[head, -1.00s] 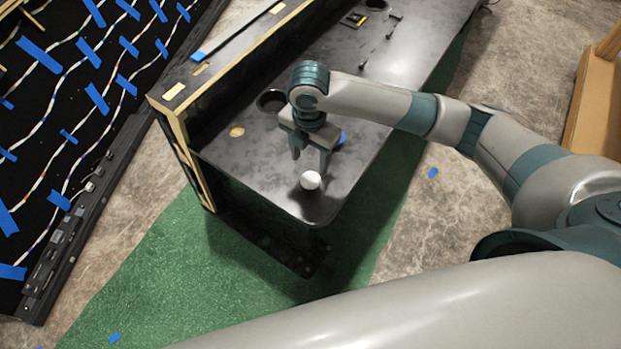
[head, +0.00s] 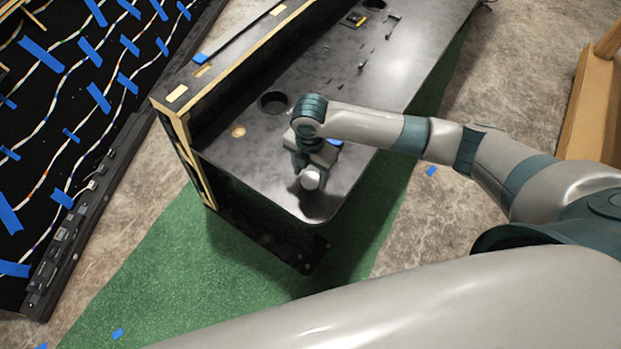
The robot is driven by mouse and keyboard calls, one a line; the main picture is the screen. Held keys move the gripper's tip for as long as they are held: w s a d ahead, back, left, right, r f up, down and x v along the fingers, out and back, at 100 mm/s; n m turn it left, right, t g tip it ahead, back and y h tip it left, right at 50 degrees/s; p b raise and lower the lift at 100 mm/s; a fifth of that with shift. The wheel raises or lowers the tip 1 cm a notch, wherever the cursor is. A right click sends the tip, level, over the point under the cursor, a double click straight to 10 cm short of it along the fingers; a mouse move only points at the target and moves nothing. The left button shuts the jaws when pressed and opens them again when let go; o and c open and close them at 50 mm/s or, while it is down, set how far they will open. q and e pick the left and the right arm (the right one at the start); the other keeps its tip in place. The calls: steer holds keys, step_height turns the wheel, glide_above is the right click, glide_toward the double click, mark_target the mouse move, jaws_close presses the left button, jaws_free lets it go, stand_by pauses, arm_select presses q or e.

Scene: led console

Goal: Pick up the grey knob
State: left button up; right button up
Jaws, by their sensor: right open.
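The knob (head: 310,181) shows as a small, pale grey-white ball near the front corner of the black console top (head: 345,180). My right gripper (head: 307,172) points down at the knob, with its fingers right at it. The jaws are open. The fingertips are partly hidden by the gripper body and the knob, so I cannot tell whether they touch it. My left gripper is not in view.
The console has a raised wooden-edged panel (head: 175,97) along its left side and a round hole (head: 273,102) in its top. Small posts stand farther back. A black LED board (head: 75,90) with blue tape lies at left. Green carpet (head: 180,260) is below.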

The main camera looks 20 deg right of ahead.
mark_target(309, 180)
steer(key=shift+f, duration=1.35)
steer(key=shift+c, duration=0.6)
steer(key=c, duration=0.8)
